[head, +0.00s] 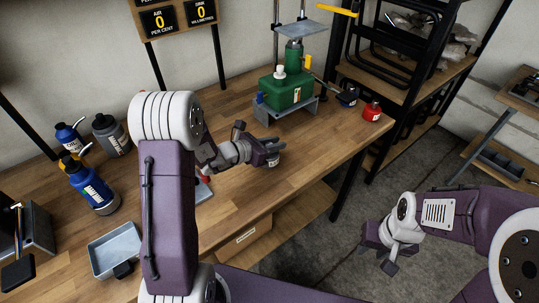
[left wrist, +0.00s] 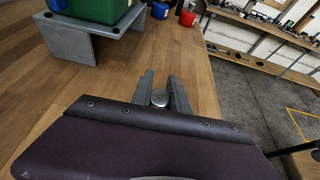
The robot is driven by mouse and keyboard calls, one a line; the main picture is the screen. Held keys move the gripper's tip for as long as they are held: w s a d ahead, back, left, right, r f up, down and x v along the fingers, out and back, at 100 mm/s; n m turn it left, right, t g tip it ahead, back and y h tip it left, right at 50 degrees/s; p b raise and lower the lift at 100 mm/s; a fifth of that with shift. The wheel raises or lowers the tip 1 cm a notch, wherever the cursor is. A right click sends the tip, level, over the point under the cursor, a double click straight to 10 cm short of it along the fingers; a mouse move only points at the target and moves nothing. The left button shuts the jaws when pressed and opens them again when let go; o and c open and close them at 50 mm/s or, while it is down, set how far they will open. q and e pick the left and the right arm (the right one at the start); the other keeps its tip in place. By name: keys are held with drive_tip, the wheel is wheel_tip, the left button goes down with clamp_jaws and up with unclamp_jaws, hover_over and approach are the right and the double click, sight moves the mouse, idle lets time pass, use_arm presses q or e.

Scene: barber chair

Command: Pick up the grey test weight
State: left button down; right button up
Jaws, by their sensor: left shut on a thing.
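My left gripper (head: 268,151) is low over the wooden bench, near its front edge. In the left wrist view its two fingers (left wrist: 164,92) are shut on the grey test weight (left wrist: 159,98), a small round piece with a pale top. In the head view the weight is mostly hidden by the gripper; I cannot tell whether it still touches the bench. My right gripper (head: 385,251) hangs in front of the bench over the floor, with its fingers apart and nothing seen between them.
A green machine (head: 289,95) on a grey stand is behind the left gripper, with a red container (head: 371,112) to its right. Blue bottles (head: 93,186) and a grey tray (head: 115,249) are at left. The bench (head: 318,148) is clear right of the gripper.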

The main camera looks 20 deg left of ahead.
use_arm(q)
drive_tip(key=shift+w+r, duration=0.1)
drive_tip(key=shift+r, duration=0.05)
drive_tip(key=shift+r, duration=0.55)
wheel_tip(320, 180, up, 3)
drive_tip(key=shift+f+p, duration=0.1)
drive_tip(key=shift+p, duration=0.2)
drive_tip(key=s+d+r+b, duration=0.1)
drive_tip(key=s+d+r, duration=0.6)
drive_tip(key=d, duration=0.2)
drive_tip(key=shift+d, duration=0.25)
drive_tip(key=shift+r, duration=0.1)
